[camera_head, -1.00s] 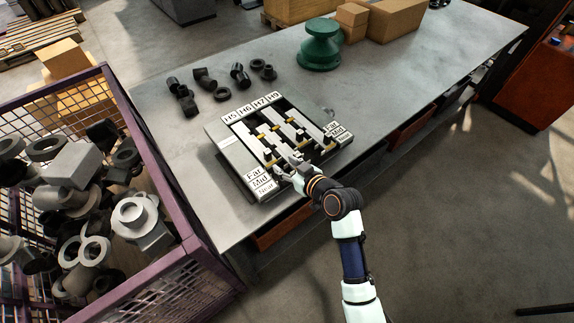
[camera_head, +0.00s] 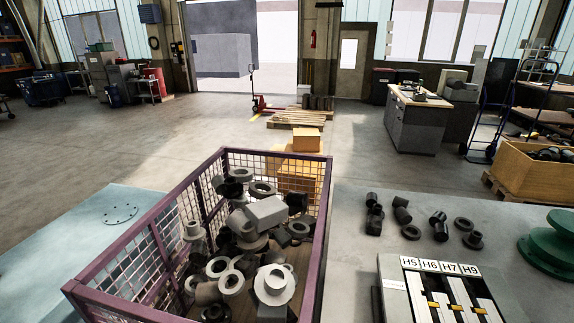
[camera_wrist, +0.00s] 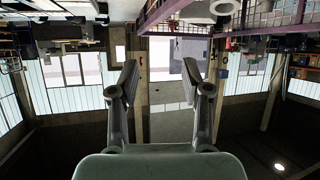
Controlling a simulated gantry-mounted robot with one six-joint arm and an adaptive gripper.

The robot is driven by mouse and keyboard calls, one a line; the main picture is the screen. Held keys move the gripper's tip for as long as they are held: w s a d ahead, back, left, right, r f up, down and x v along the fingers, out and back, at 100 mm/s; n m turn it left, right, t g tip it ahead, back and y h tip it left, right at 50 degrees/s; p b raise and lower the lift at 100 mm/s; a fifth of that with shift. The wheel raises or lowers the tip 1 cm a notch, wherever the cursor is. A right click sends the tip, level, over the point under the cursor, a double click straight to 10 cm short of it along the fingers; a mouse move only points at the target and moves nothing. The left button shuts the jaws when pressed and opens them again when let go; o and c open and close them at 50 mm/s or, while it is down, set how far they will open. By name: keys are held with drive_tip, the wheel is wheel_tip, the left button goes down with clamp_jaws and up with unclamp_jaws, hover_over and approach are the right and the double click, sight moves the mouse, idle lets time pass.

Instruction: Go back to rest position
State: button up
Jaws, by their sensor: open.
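My gripper (camera_wrist: 160,85) shows in the wrist view with its two fingers spread apart and nothing between them. The wrist view is upside down and looks out over the hall, with windows and a doorway behind the fingers. My gripper and arm are not in the head view. The labelled fixture (camera_head: 393,268) with H5, H6, H7 and H9 plates stands on the workbench at the lower right of the head view. Its near part is cut off by the picture edge.
A purple mesh crate (camera_head: 325,215) full of grey and black parts stands left of the workbench (camera_head: 352,222). Several black fittings (camera_head: 403,215) and a green spool-shaped part (camera_head: 550,245) sit on the bench. A pallet (camera_head: 297,118) and open floor lie beyond.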

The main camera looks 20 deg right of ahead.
drive_tip(key=s+a+r+n+y, duration=0.1)
drive_tip(key=a+r, duration=0.2)
drive_tip(key=a, duration=0.6)
drive_tip(key=s+a+r+n+y+p, duration=0.1)
drive_tip(key=a+r+y, duration=0.15)
drive_tip(key=a, duration=0.65)
drive_tip(key=s+a+r+n, duration=0.1)
drive_tip(key=a+r, duration=0.3)
drive_tip(key=a, duration=0.5)
wheel_tip(320, 180, up, 20)
drive_tip(key=p, duration=2)
drive_tip(key=shift+w+d, duration=0.4)
drive_tip(key=shift+d, duration=0.05)
